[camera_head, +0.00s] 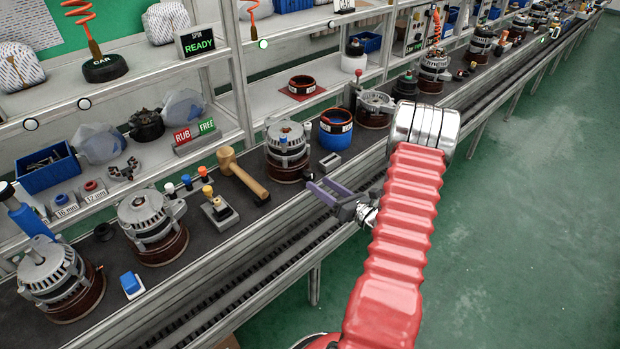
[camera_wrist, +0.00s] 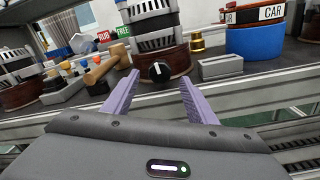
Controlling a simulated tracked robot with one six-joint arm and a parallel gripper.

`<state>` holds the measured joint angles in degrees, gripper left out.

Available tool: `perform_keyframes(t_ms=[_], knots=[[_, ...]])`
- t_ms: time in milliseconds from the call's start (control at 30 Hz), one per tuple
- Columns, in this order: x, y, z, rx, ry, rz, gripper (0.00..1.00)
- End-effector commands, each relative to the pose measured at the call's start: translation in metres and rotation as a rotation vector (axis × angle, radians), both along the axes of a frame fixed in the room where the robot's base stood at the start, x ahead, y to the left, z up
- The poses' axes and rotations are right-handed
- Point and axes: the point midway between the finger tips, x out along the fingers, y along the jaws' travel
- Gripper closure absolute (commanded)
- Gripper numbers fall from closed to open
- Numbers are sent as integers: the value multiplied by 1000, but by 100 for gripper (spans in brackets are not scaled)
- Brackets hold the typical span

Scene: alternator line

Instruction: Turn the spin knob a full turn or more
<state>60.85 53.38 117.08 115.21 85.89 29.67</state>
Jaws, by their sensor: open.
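The spin knob (camera_wrist: 158,71) is a round black dial with a white pointer line, pointing roughly up. It sits at the front of an alternator's brown winding base (camera_wrist: 178,61). That alternator (camera_head: 287,145) stands on the bench in the head view, where the knob (camera_head: 308,174) is small and dark. My gripper (camera_head: 321,189) has its purple jaws pointing at the bench edge, short of the knob. In the wrist view my gripper (camera_wrist: 159,78) is open and empty, its fingers lying left and right of the knob. It appears apart from the knob.
A wooden mallet (camera_head: 243,177) lies left of the alternator. A grey block (camera_head: 330,162) and a blue CAR-labelled ring pot (camera_head: 336,130) stand to its right. The bench's metal front rail (camera_head: 270,245) runs below.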

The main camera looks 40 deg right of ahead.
Motion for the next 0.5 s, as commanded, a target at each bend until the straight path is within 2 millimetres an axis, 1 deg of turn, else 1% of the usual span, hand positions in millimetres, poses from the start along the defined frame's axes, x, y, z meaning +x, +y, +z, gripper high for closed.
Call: perform_keyframes(t_ms=[33,100,300,400,500], knots=[[9,2,0,-1,0,3,48],[20,3,0,-1,-1,4,48],[46,3,0,-1,0,1,48],[54,4,0,0,-1,2,48],[57,4,0,0,0,0,48]])
